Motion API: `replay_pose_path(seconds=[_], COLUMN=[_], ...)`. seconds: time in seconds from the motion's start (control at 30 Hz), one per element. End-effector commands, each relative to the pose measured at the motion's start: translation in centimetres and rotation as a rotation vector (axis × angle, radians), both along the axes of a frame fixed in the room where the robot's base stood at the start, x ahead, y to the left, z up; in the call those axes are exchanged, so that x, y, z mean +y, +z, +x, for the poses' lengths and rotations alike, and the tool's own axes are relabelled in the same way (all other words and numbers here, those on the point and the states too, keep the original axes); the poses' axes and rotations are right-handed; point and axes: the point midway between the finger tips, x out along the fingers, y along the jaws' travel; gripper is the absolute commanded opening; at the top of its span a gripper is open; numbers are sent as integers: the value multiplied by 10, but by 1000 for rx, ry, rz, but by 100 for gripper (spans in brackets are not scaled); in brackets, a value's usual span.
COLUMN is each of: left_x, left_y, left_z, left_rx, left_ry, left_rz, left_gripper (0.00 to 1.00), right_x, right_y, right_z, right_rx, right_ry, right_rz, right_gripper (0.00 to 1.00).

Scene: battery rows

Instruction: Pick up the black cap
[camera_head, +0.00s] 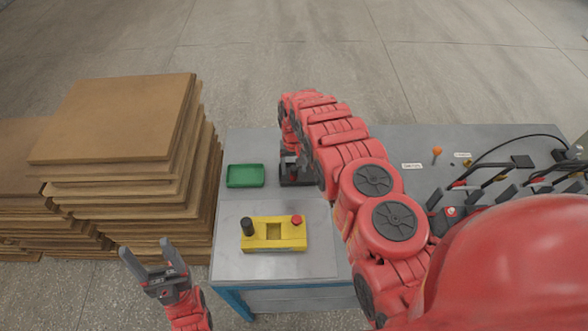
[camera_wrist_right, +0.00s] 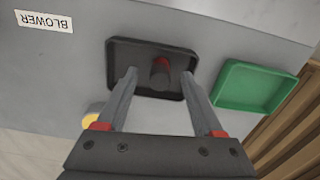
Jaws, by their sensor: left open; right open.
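A small dark cap-like piece (camera_wrist_right: 158,79) with a red part stands in a black tray (camera_wrist_right: 122,54) in the right wrist view. My right gripper (camera_wrist_right: 160,73) is open, its fingers on either side of this piece in the picture; I cannot tell whether they touch it. In the head view my right gripper (camera_head: 290,165) is over the black tray (camera_head: 297,182) and mostly hides what is in it. My left gripper (camera_head: 146,246) is open and empty, off the table's left side. A black cylinder (camera_head: 247,226) stands on the yellow block (camera_head: 273,243).
A green tray (camera_head: 245,176) lies left of the black one. The yellow block also has a red button (camera_head: 296,220). Stacked brown boards (camera_head: 125,125) stand left of the table. Levers and a cable (camera_head: 515,136) occupy the table's right. The table is clear around the yellow block.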

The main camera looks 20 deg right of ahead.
Motion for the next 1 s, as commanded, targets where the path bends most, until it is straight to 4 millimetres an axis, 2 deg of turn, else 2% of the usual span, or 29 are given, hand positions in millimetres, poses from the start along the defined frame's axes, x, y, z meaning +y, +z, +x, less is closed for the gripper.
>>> replay_pose_path(seconds=[0.07, 0.1, 0.47, 1.0], left_x=[0, 0, 0, 0], left_y=[0, 0, 0, -2], left_z=[0, 0, 0, 0], left_rx=[0, 0, 0, 0], left_ry=[0, 0, 0, 0], left_rz=[0, 0, 0, 0], left_gripper=[67, 67, 67, 67], right_x=[0, 0, 0, -1], right_y=[0, 0, 0, 5], right_z=[0, 0, 0, 3], right_rx=[0, 0, -1, -1], right_ry=[0, 0, 0, 0], right_rz=[0, 0, 0, 0], right_gripper=[69, 65, 0, 0])
